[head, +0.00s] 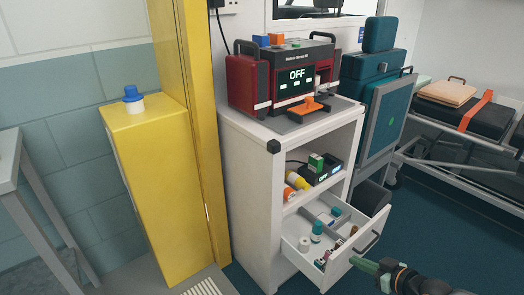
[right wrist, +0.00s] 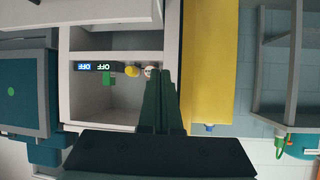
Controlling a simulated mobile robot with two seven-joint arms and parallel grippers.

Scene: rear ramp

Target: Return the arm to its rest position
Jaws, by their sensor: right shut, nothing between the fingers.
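My right gripper (head: 358,263) is at the lower right of the head view, beside the front of the open drawer (head: 296,256). Its dark green fingers are shut with nothing between them. Its arm comes in from the lower right corner. In the right wrist view the closed fingers (right wrist: 161,85) point up the picture, in front of the white cabinet's open shelf. I cannot tell if the fingers touch the drawer front. My left gripper is not in view.
The white cabinet (head: 250,150) carries a red and black device (head: 292,80) reading OFF. The drawer holds several small bottles and sticks out into the room. A yellow cabinet (head: 160,180) stands left, a stretcher (head: 465,110) right. Dark floor (head: 445,225) lies free at the right.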

